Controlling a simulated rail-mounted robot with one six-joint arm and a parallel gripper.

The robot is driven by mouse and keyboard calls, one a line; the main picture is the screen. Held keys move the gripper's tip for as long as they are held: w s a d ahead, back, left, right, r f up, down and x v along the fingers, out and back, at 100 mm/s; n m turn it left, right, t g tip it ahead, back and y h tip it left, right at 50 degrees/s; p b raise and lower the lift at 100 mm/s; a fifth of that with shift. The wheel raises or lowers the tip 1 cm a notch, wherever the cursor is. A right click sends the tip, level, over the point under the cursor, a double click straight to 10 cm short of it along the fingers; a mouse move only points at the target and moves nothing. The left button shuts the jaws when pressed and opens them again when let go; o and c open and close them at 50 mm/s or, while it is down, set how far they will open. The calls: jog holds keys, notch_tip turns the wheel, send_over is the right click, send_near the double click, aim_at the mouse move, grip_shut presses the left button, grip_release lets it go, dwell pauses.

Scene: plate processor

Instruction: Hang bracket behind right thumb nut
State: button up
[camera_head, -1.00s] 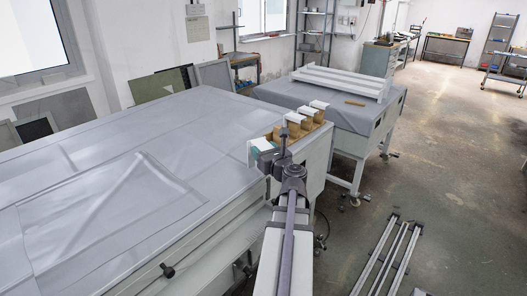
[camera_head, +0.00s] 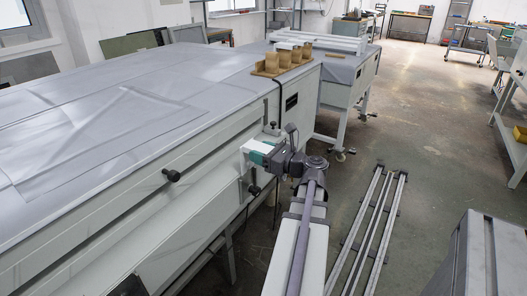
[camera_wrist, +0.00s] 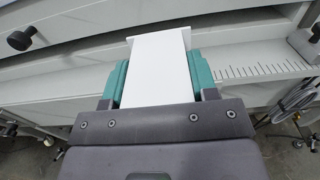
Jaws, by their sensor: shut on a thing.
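My gripper (camera_wrist: 159,84) is shut on a white bracket (camera_wrist: 158,62) between its teal jaws. The bracket's flat plate points away from me, with a wider lip at its far end. In the head view my gripper (camera_head: 262,152) holds the bracket (camera_head: 252,145) beside the machine's long side. A black thumb nut (camera_head: 172,175) sits left on that side; a dark knob is at upper left (camera_wrist: 20,39) in the wrist view. Another dark knob (camera_wrist: 315,34) is cut by the right edge. In the head view, dark knobs stand behind (camera_head: 272,126) and below (camera_head: 254,190) the gripper. The bracket appears apart from the knobs.
A wooden holder (camera_head: 268,71) with more white brackets stands on the machine's corner. A ruled scale (camera_wrist: 260,70) runs along the ledge right of the bracket. A grey cable loop (camera_wrist: 297,95) hangs at right. Rails (camera_head: 365,230) lie on the floor.

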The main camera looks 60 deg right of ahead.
jog(key=b, duration=1.1)
send_near(247, 174)
jog(key=shift+w+a+r, duration=0.1)
jog(key=shift+w, duration=0.9)
jog(key=shift+w+a+r, duration=0.1)
jog(key=shift+w, duration=0.95)
jog(key=shift+f, duration=0.25)
jog(key=o, duration=1.1)
jog(key=s, duration=1)
jog(key=shift+s+d, duration=0.2)
jog(key=shift+s, duration=0.2)
jog(key=shift+r, duration=0.1)
